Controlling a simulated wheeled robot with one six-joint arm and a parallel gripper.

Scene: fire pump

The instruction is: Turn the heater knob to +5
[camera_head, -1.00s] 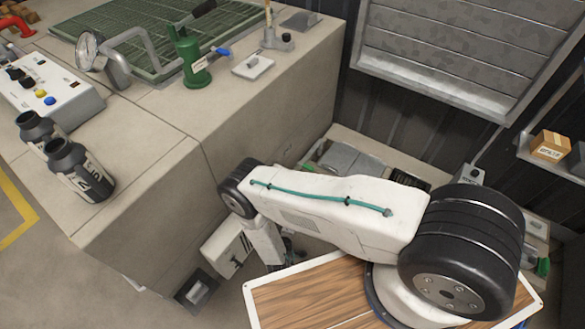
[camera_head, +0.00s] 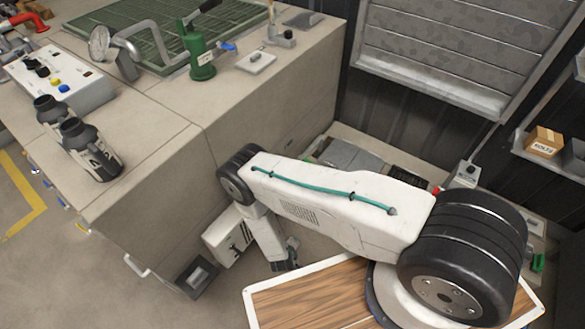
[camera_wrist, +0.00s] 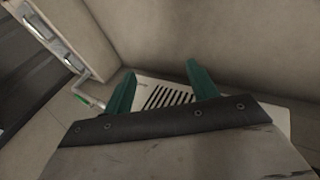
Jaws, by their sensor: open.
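A white box with black slots, which looks like the heater (camera_head: 222,232), stands low against the side of the concrete block in the head view. A small dark mark on its front may be the knob, but I cannot read any setting. In the wrist view, the heater's slotted white face (camera_wrist: 168,96) shows behind my gripper (camera_wrist: 160,67). The two teal fingers are apart with nothing between them. In the head view, my gripper (camera_head: 287,259) hangs just right of the heater, small and partly dark. No knob or scale is clear in the wrist view.
A dark square frame (camera_head: 196,277) lies on the floor below the heater. The concrete block (camera_head: 150,190) rises beside it, with two black bottles (camera_head: 92,152) on top. A metal handle (camera_head: 137,267) sticks out at its lower front. A wood-topped board (camera_head: 300,300) is at the bottom.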

